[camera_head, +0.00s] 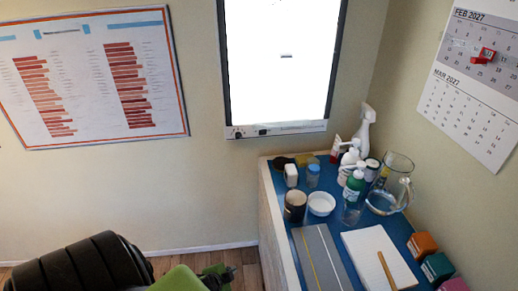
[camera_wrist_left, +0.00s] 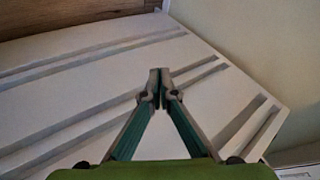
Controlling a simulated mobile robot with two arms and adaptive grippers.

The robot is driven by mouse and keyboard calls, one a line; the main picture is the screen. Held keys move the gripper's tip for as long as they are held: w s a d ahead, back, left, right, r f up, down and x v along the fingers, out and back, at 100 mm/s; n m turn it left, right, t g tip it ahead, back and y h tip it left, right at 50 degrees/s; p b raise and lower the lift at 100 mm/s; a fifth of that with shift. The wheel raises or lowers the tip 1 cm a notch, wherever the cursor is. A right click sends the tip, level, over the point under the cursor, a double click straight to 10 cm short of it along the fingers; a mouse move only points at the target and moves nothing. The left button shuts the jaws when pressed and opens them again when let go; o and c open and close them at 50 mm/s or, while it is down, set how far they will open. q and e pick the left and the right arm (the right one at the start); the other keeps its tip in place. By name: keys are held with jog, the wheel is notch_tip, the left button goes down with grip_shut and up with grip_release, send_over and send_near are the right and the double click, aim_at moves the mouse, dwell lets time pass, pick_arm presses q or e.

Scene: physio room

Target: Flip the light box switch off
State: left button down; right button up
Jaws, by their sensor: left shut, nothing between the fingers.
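The light box (camera_head: 280,60) hangs on the back wall and glows bright white, so it is lit. Its lower frame strip (camera_head: 290,129) carries a small control near the left end, the switch (camera_head: 238,132), too small to read its position. My left gripper (camera_head: 230,272) is low at the bottom of the head view, well below the light box and left of the counter. In the left wrist view its fingertips (camera_wrist_left: 159,76) meet, shut and empty, in front of a pale grooved surface. My right gripper does not show.
A blue-topped counter (camera_head: 277,179) stands below and right of the light box, holding bottles, a glass jug (camera_head: 392,185), a cup (camera_head: 295,206), a white bowl (camera_head: 321,203) and a notepad (camera_head: 365,250). A chart (camera_head: 90,75) and a calendar (camera_head: 475,85) hang on the walls. The wall left of the counter is clear.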

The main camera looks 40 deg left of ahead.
aim_at(264, 133)
pick_arm(q)
jog(key=w+a+r+m+t+y+b, duration=0.1)
jog(key=w+a+r+t+b, duration=0.1)
jog(key=w+a+r, duration=0.3)
jog(key=w+a+r+m+t+b, duration=0.1)
jog(key=w+a+r+m+t, duration=0.15)
jog(key=w+r, duration=0.5)
jog(key=w+r+m+t+b, duration=0.2)
jog(key=w+r, duration=0.1)
jog(key=r, duration=0.9)
jog(key=w+a+r+m+t+b, duration=0.1)
jog(key=w+r+m+t+b, duration=0.1)
jog(key=r, duration=1.1)
jog(key=shift+w+a+m+t, duration=0.2)
jog(key=shift+w+m+t, duration=0.3)
jog(key=shift+w, duration=0.6)
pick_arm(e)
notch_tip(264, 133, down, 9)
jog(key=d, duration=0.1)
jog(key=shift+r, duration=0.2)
